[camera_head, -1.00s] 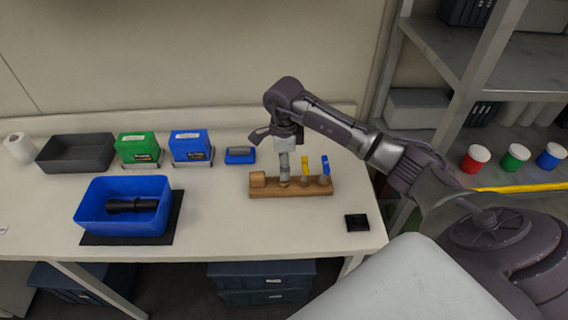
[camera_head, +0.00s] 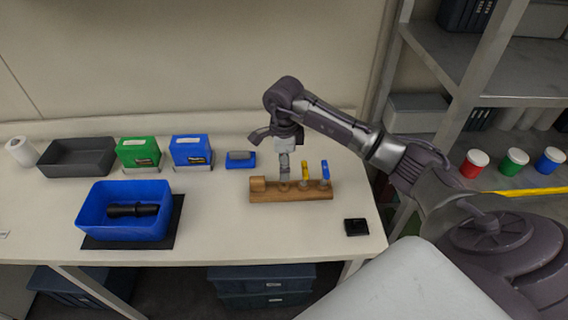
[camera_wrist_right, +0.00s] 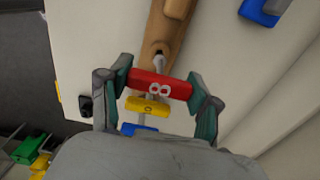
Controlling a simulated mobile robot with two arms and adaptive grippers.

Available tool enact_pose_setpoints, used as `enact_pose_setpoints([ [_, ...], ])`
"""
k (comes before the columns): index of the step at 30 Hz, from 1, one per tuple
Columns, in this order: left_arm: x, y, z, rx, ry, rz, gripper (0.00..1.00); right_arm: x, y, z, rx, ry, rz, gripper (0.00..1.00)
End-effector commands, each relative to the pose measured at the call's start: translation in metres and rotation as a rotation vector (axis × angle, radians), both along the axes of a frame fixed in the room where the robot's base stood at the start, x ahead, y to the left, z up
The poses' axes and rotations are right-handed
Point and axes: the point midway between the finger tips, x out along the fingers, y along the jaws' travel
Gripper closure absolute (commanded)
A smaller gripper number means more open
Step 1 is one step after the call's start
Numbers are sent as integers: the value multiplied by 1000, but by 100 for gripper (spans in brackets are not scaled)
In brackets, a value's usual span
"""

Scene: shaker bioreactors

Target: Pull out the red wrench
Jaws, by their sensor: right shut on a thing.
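The red wrench (camera_wrist_right: 160,84) shows in the right wrist view as a red handle marked with a figure 8. My right gripper (camera_wrist_right: 159,90) is shut on its two ends. Its metal shaft points toward a hole in the wooden holder (camera_wrist_right: 171,33); I cannot tell whether the tip is still inside. In the head view my right gripper (camera_head: 284,174) is just above the left part of the wooden holder (camera_head: 262,195) and hides the red handle. The yellow wrench (camera_head: 305,170) and blue wrench (camera_head: 325,169) stand upright in the holder. My left gripper is not in view.
A blue bin (camera_head: 97,213) with a dark object stands on a black mat at the left. Green (camera_head: 138,151) and blue (camera_head: 190,149) boxes and a grey tray (camera_head: 76,146) are behind. A small black item (camera_head: 356,227) lies near the right front edge. The front middle is clear.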

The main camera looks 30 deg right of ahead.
Motion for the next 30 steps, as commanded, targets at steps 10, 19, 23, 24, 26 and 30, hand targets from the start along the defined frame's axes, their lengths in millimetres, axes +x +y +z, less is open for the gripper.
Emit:
enact_pose_setpoints([
  [10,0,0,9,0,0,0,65,0,0,16,-1,-2,0,74],
  [19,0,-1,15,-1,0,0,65,0,0,30,0,0,0,74],
  [23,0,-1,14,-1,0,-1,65,0,0,30,0,0,0,74],
  [24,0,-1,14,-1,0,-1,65,0,0,30,0,0,0,74],
  [26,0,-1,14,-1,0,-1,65,0,0,30,0,0,0,74],
  [30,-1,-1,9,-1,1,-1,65,3,7,31,6,-6,-1,74],
])
